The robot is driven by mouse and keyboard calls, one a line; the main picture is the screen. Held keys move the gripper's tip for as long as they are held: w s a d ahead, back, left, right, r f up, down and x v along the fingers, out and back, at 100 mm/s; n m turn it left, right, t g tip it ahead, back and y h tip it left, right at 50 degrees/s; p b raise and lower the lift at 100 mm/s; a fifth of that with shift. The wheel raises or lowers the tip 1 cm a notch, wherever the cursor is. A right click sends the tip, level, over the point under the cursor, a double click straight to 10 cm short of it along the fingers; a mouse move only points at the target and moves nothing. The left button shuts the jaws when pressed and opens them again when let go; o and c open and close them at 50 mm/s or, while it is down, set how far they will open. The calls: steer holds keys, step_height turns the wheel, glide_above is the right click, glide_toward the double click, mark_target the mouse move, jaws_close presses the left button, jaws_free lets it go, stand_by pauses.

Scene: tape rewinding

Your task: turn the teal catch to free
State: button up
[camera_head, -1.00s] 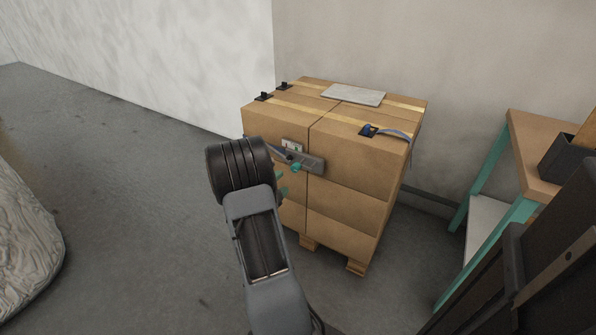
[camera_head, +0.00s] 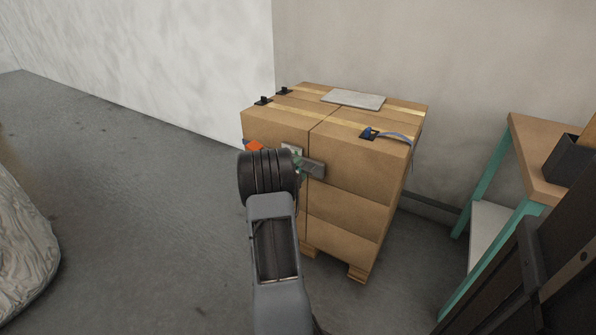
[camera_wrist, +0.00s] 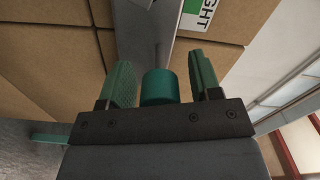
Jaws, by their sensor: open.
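The teal catch shows in the wrist view as a round teal knob (camera_wrist: 159,87) in front of a grey metal bracket. My gripper (camera_wrist: 163,80) is open, with one green finger on each side of the knob and a gap visible at both sides. Whether a finger touches it I cannot tell. In the head view the grey bracket (camera_head: 314,168) sits on the front of the stacked cardboard boxes (camera_head: 350,185). My arm hides most of the catch and gripper there.
A blue tape or strap piece (camera_head: 370,133) and a grey plate (camera_head: 353,99) lie on top of the boxes. A teal-legged bench (camera_head: 535,170) stands at the right.

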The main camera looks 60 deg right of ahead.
steer(key=shift+c, duration=0.2)
steer(key=c, duration=0.9)
steer(key=n+p, duration=0.1)
steer(key=n, duration=0.3)
steer(key=shift+r+n, duration=0.1)
steer(key=shift+n, duration=0.2)
steer(key=n+p, duration=0.2)
steer(key=n, duration=0.2)
steer(key=shift+n, duration=0.4)
steer(key=n+p, duration=0.2)
steer(key=n, duration=0.2)
steer(key=shift+n+p, duration=0.85)
steer(key=shift+n, duration=1.35)
